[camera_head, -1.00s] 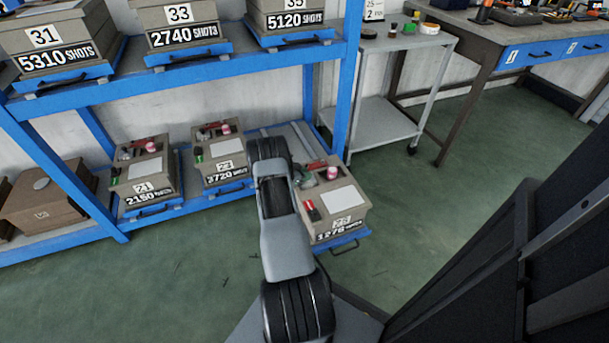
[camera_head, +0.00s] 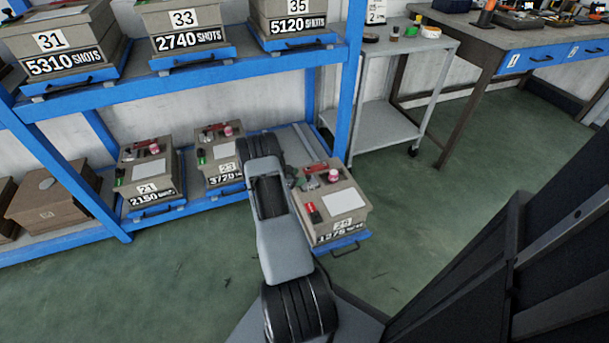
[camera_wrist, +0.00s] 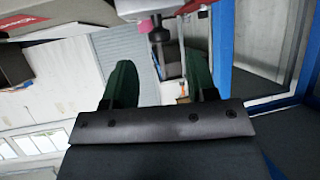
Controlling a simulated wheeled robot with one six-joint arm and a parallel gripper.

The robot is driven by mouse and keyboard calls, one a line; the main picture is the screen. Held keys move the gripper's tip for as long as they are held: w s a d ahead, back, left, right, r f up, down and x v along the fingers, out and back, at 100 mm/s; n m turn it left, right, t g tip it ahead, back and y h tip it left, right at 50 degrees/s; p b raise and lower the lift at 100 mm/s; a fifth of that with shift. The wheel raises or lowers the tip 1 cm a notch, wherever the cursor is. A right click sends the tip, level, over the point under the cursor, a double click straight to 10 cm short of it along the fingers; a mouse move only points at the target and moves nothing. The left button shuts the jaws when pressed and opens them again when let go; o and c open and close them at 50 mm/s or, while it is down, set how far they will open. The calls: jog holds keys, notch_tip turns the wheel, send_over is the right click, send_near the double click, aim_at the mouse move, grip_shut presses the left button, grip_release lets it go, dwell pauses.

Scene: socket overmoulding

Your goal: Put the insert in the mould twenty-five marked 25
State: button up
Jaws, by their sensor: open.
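The mould twenty-five (camera_head: 322,228), a beige box with a blurred number plate and a shots label, stands pulled out to the right of my arm. On its top are a red-and-black piece (camera_head: 314,213), a pink knob (camera_head: 333,176), a red bar (camera_head: 315,167) and a blank white panel (camera_head: 343,201). Small dark and pale parts sit near its left rim; I cannot tell which is the insert. My gripper (camera_wrist: 160,82) is open, its two green fingers apart with nothing held between them. A pink-and-grey part (camera_wrist: 150,14) shows beyond the fingers.
Mould 21 (camera_head: 160,208) and another mould (camera_head: 225,179) stand left on the lower blue shelf. Moulds 31 (camera_head: 85,45), 33 (camera_head: 150,17) and 35 stand above. A grey trolley (camera_head: 375,125) and a workbench (camera_head: 470,33) are behind right. Floor right of the mould is clear.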

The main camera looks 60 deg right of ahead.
jog(key=w+a+r+n+t+y+p, duration=0.15)
jog(key=w+a+r+n+t, duration=0.45)
jog(key=w+a+r+t, duration=0.7)
jog(key=w+a+r+n+t+y, duration=0.1)
jog(key=w+a+r+n+y, duration=0.5)
jog(key=a+r, duration=0.65)
jog(key=s+a+r+n+g+y, duration=0.1)
jog(key=s+a+r+n+y, duration=0.2)
jog(key=a, duration=0.5)
jog(key=s+a+r+n+y, duration=0.1)
jog(key=s+a+r+n, duration=0.2)
jog(key=s+a, duration=0.45)
jog(key=s+a+n+g, duration=0.2)
jog(key=s, duration=0.6)
jog(key=s+a+n+g, duration=0.3)
jog(key=s, duration=0.4)
jog(key=shift+s+f, duration=0.25)
jog(key=shift+s, duration=0.1)
